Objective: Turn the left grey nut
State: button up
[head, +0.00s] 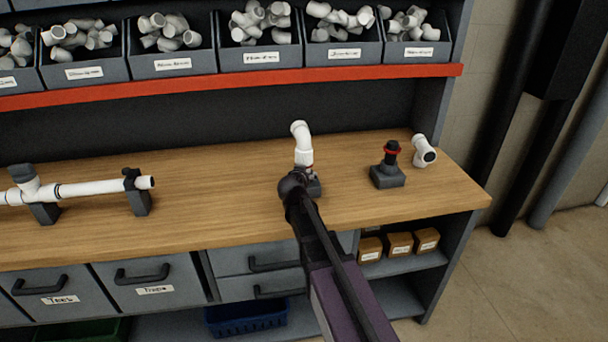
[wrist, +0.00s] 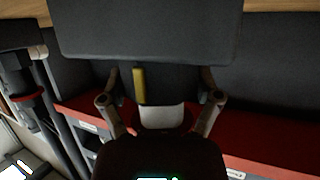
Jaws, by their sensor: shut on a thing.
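A white elbow pipe (head: 302,145) stands upright on a small dark grey block (head: 315,188) near the middle of the bench. My gripper (head: 297,184) is at the foot of this pipe and covers much of the block and the joint. In the wrist view, the two fingers (wrist: 160,101) are on either side of a dark grey nut (wrist: 158,82) with a yellow stripe. The gripper is shut on this nut. The dark grey block (wrist: 150,30) fills the top of the wrist view, and the white pipe (wrist: 162,117) shows below the nut.
To the right stand a black fitting with a red ring (head: 391,155) on a grey block and a loose white fitting (head: 425,151). A white pipe with a tee (head: 85,188) lies on supports at left. A red-edged shelf (head: 230,86) with bins runs behind. Wood between is clear.

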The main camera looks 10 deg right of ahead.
dwell(0.4)
jog(key=o, duration=0.9)
jog(key=shift+n+t+y, duration=0.5)
jog(key=shift+n+y, duration=1.9)
jog(key=shift+y, duration=0.4)
jog(key=shift+w+n+g+y, duration=0.1)
jog(key=shift+n+g+y, duration=0.3)
jog(key=shift+n+y, duration=1.65)
